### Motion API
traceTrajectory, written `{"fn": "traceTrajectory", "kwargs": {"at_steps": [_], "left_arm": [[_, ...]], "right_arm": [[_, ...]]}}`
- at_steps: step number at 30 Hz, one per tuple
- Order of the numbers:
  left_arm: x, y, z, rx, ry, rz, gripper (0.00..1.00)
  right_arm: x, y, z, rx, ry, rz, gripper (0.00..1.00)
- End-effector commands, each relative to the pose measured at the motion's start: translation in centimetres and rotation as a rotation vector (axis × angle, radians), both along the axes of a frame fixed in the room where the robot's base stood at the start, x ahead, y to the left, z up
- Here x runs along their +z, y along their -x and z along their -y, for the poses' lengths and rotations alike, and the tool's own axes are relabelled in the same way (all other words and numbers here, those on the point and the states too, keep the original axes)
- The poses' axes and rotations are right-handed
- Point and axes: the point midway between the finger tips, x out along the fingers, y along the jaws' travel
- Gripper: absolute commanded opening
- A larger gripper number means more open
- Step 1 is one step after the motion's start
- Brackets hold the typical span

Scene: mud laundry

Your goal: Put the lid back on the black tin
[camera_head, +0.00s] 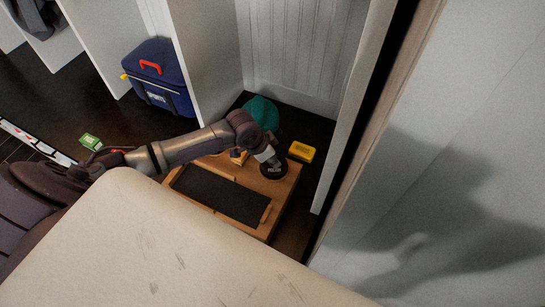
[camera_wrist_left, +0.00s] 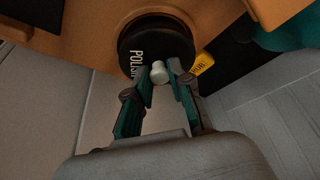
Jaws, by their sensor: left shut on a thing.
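The black tin (camera_head: 272,174) with "POLISH" lettering stands at the right end of a wooden bench. In the left wrist view, a round black shape with that lettering (camera_wrist_left: 136,47) fills the top middle, and I cannot tell where lid and tin part. My left gripper (camera_head: 268,157) comes down over it from above. Its fingertips are shut on a small white knob (camera_wrist_left: 160,71), which looks like the lid's. The lid lies over or very close to the tin; whether it is seated is hidden. My right gripper is not in view.
A blue cooler bag (camera_head: 158,80) stands back left. White panels close in the right side.

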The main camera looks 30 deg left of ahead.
Motion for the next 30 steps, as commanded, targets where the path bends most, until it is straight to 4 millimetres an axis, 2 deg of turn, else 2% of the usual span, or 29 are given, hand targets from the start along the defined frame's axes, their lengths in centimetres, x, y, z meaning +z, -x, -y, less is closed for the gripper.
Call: {"fn": "traceTrajectory", "kwargs": {"at_steps": [30], "left_arm": [[-0.08,0.02,0.06,0.0,0.001,-0.001,0.02]], "right_arm": [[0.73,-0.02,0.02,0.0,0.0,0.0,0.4]]}}
